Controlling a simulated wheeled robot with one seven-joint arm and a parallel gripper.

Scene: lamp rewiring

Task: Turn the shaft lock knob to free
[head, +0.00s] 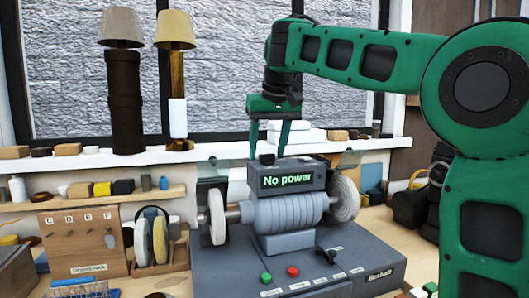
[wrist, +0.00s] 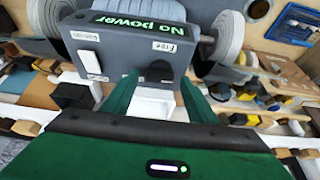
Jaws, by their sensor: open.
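The grinding machine (head: 275,218) carries a grey box reading "No power" (head: 286,180). In the wrist view, the box's face (wrist: 120,62) has small labels, one reading "Free" (wrist: 162,47). A dark rounded knob (wrist: 158,72) lies just by that label, apparently the shaft lock knob; its pointing direction is unclear. My gripper (head: 268,157) is above and behind the box, pointing down. It is open, and in the wrist view its fingers (wrist: 158,88) stand on either side of the knob. I cannot tell whether they touch it. The knob is hidden in the head view.
Grinding wheels (head: 344,198) flank the machine. Its base has a green button (head: 266,278), a red button (head: 293,271) and a black lever (head: 326,254). A white shelf (head: 75,162) behind holds two lamps (head: 124,85) and white boxes (head: 300,135) close to my gripper.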

